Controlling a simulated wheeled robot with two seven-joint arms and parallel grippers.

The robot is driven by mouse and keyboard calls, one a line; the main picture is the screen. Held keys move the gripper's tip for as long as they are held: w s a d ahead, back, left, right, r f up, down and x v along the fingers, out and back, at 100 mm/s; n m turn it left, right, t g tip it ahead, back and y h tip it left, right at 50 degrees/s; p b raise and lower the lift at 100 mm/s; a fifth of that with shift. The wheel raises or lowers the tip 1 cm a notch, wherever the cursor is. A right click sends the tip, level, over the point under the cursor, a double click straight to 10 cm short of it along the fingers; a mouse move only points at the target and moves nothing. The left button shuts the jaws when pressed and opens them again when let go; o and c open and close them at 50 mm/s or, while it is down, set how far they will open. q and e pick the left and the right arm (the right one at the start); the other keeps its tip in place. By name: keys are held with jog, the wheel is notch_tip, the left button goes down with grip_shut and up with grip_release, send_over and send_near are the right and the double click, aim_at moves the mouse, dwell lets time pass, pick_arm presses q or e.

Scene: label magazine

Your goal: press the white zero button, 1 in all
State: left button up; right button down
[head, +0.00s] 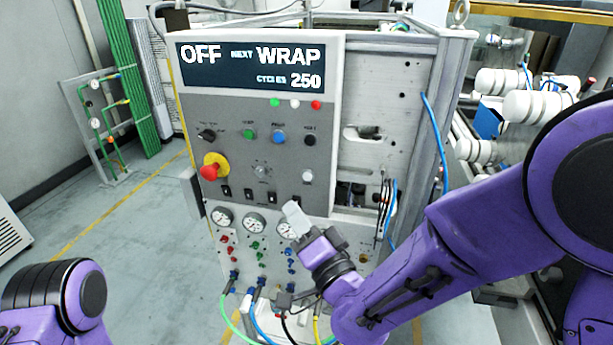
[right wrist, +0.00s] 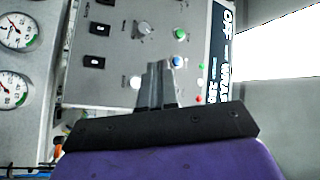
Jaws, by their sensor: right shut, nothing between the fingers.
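The white button (head: 307,176) is on the right of the grey control panel (head: 235,180), below a black button (head: 309,140). In the right wrist view a pale round shape, likely the white button (right wrist: 135,82), shows just left of my fingers. My right gripper (head: 293,208) is shut and empty, in front of the panel's lower edge, below the white button in the head view. The right wrist view shows its closed fingers (right wrist: 162,66). I cannot tell the gap to the panel; no touch on the button shows. My left gripper is out of view.
The display (head: 250,67) reads OFF, WRAP and 250. A green button (head: 249,134), a blue button (head: 278,137) and a red emergency stop (head: 210,171) are on the same panel. Gauges (head: 254,226) and hoses sit below. Open floor lies to the left.

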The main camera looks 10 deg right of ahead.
aim_at(307, 176)
jog(key=shift+w+d, duration=0.55)
jog(key=shift+w, duration=0.65)
jog(key=shift+w+d, duration=0.5)
jog(key=shift+w, duration=0.7)
jog(key=shift+w+d, duration=0.55)
jog(key=shift+w, duration=0.65)
jog(key=shift+w+d, duration=0.2)
jog(key=shift+w, duration=0.2)
jog(key=shift+w+d, duration=0.1)
jog(key=shift+w, duration=0.2)
jog(key=shift+s+a, duration=0.3)
jog(key=shift+s, duration=0.45)
